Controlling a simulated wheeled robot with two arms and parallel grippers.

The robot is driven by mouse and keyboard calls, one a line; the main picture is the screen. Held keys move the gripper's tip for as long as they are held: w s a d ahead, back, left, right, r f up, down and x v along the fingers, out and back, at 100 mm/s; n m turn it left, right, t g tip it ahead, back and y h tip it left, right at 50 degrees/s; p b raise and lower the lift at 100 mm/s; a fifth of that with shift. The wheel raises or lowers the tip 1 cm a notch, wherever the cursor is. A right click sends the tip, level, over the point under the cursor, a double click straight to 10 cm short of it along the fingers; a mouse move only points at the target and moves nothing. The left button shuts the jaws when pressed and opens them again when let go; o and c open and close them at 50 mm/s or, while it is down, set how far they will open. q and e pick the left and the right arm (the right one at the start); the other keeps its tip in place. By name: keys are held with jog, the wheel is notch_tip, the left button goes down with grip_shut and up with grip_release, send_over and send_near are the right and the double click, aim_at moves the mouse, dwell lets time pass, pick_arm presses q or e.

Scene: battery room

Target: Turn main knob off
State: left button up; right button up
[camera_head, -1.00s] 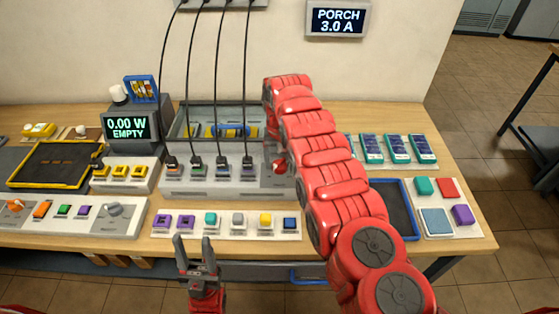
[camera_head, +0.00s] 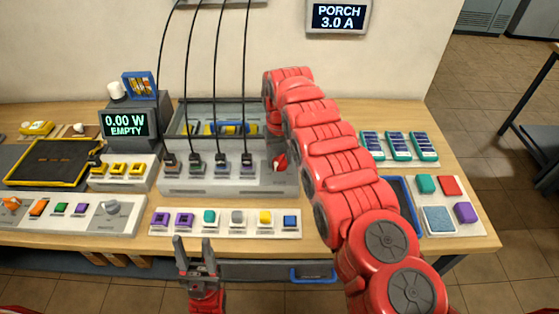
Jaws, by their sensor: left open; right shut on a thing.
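The main knob, a red rotary knob (camera_head: 280,163), sits at the right end of the grey socket box (camera_head: 215,184). My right gripper (camera_head: 275,138) comes down over this knob from behind and above, shut on it. Its fingers are mostly hidden by my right arm, so the grip itself is hard to see. My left gripper (camera_head: 194,252) is open and empty, pointing up, in front of the table's front edge and well away from the knob.
Several black cables plug into the socket box. A strip of coloured blocks (camera_head: 225,231) lies in front of it. A grey knob (camera_head: 112,207) is on the left panel. A display (camera_head: 126,124) reads 0.00 W EMPTY. Blue-green modules (camera_head: 398,146) lie at right.

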jog(key=n+b, duration=0.2)
jog(key=shift+w+f+n, duration=0.1)
jog(key=shift+f+n, duration=0.05)
jog(key=shift+n, duration=0.25)
jog(key=n+b, duration=0.1)
jog(key=n, duration=0.1)
jog(key=shift+n, duration=0.4)
jog(key=n, duration=0.4)
jog(key=shift+r, duration=0.25)
jog(key=shift+n, duration=2.8)
jog(key=o, duration=1.4)
jog(key=shift+c, duration=0.2)
